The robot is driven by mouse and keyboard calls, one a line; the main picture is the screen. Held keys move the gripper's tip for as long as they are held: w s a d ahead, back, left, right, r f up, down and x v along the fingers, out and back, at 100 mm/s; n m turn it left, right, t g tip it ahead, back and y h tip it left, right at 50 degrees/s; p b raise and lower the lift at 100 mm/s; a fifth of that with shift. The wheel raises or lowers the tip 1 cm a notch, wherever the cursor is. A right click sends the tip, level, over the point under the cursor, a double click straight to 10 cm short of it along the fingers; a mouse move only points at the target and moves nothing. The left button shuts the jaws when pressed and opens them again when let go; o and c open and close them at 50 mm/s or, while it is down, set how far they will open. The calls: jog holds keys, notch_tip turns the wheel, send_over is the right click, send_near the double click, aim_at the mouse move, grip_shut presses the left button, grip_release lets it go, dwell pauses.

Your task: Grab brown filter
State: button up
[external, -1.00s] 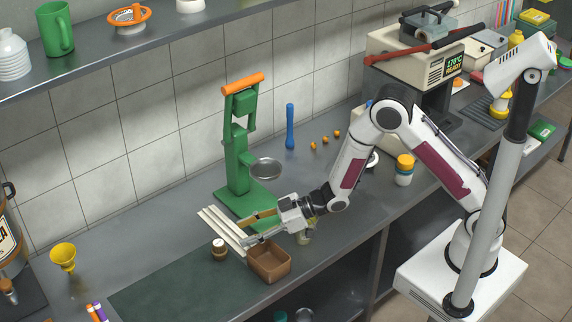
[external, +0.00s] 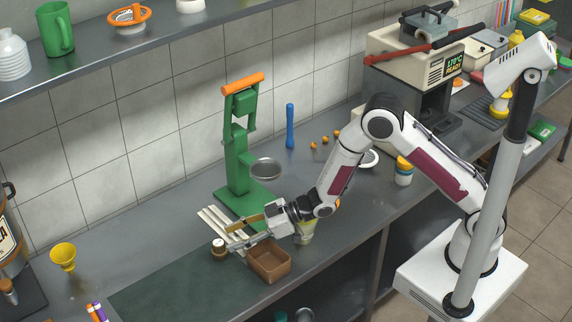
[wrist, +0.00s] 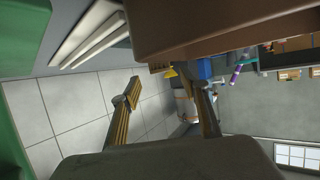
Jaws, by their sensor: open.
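A small round brown piece with a white top (external: 219,251) stands on the counter in the external view; I take it to be the brown filter, but cannot be certain. My gripper (external: 231,239) is open, with its fingertips just to the right of this piece and partly over it. Contact cannot be told. In the wrist view, my gripper's two fingers (wrist: 167,105) are spread apart with nothing held between them. The small brown piece cannot be made out there.
A brown open box (external: 269,268) sits just below my gripper, and its wall (wrist: 220,25) fills the wrist view's top. Pale sticks (external: 215,219) lie behind my fingers. A green press (external: 238,165) stands behind. A yellow funnel (external: 63,257) is far left, with clear counter between.

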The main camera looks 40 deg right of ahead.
aim_at(219, 242)
jog(key=shift+x, duration=1.6)
jog(key=c, duration=1.2)
